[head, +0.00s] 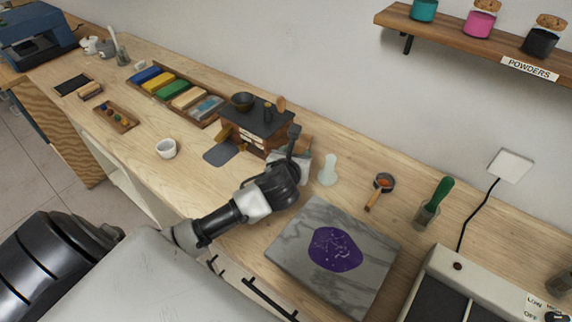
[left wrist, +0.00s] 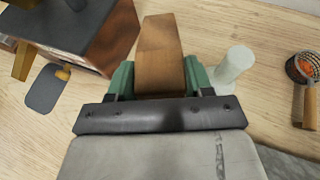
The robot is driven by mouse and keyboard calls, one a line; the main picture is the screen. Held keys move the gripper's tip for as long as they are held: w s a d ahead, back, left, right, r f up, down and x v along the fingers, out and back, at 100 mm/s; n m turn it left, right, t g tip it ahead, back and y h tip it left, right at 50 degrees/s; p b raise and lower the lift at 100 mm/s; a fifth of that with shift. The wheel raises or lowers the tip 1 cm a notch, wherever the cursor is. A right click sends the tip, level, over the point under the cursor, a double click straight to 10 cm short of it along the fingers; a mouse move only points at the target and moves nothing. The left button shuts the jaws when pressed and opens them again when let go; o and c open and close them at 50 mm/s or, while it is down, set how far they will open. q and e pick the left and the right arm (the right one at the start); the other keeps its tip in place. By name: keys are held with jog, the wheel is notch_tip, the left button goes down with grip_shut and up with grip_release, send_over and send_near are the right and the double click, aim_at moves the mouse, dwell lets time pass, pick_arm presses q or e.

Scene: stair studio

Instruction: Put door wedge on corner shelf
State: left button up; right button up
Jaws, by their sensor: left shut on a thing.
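My left gripper (left wrist: 160,82) is shut on the door wedge (left wrist: 160,50), a brown wooden wedge between its green fingers in the left wrist view. In the head view the left gripper (head: 291,160) is over the counter, just right of a small wooden chest, and mostly hides the wedge. I cannot tell whether the wedge touches the counter. No shelf in view is clearly a corner shelf; a wooden wall shelf (head: 455,37) with a POWDERS label and several jars is at the upper right. My right gripper is not in view.
The dark-topped wooden chest (head: 262,118) bears a bowl and has a drawer out. A pale glass muller (head: 328,170), a strainer (head: 381,187) and a grey slab (head: 305,232) with purple powder are close to the right. A white cup (head: 166,149) stands left.

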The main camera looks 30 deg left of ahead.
pick_arm(q)
jog(key=shift+s+a+f, duration=0.25)
jog(key=shift+a+f, duration=0.25)
jog(key=shift+a, duration=0.25)
jog(key=shift+f, duration=2)
jog(key=o, duration=0.9)
jog(key=shift+f, duration=0.1)
jog(key=shift+o, duration=0.2)
